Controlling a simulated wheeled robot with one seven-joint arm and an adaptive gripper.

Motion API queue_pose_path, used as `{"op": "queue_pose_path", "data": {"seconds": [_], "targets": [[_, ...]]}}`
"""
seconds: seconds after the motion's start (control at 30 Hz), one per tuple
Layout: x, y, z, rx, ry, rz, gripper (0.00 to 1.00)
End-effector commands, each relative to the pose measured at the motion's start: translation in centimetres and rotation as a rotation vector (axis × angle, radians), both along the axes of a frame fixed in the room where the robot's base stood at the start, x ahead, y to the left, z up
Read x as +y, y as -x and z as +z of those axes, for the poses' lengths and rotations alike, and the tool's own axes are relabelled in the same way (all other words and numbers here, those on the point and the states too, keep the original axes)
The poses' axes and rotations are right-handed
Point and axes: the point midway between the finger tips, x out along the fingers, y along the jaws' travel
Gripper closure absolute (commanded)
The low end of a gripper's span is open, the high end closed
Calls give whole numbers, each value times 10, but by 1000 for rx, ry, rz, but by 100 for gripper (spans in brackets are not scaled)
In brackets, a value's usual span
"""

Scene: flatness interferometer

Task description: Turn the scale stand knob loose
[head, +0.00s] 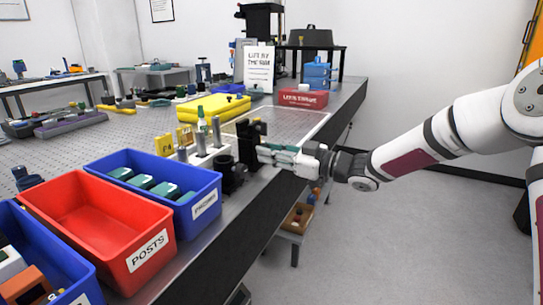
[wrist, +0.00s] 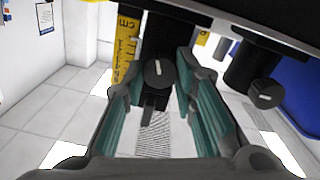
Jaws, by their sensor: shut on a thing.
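The scale stand is a black upright (wrist: 165,30) with a yellow graduated scale (wrist: 126,40) beside it in the wrist view. Its round black knob (wrist: 158,74), with a pale mark on its face, sits between my fingers. My gripper (head: 264,153) reaches in from the right at the bench edge, its teal-padded fingers closed on the knob. In the head view the dark stand (head: 248,140) stands just left of my fingertips, and the knob is hidden there.
A second black knob (wrist: 265,93) is to the right in the wrist view. Left along the bench are a blue bin (head: 207,205) and a red POSTS bin (head: 150,255). A yellow case (head: 213,107) lies farther back. The floor right of the bench (head: 400,240) is clear.

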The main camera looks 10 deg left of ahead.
Motion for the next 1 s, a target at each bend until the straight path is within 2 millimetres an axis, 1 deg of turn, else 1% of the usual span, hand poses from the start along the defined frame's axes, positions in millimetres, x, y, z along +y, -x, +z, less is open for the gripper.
{"op": "queue_pose_path", "data": {"seconds": [0.03, 0.7, 1.0], "targets": [[0, 0, -3, -42, 17, 1, 100], [1, 1, -5, -641, 234, 2, 100], [0, 1, -6, -871, 318, 2, 100]]}}
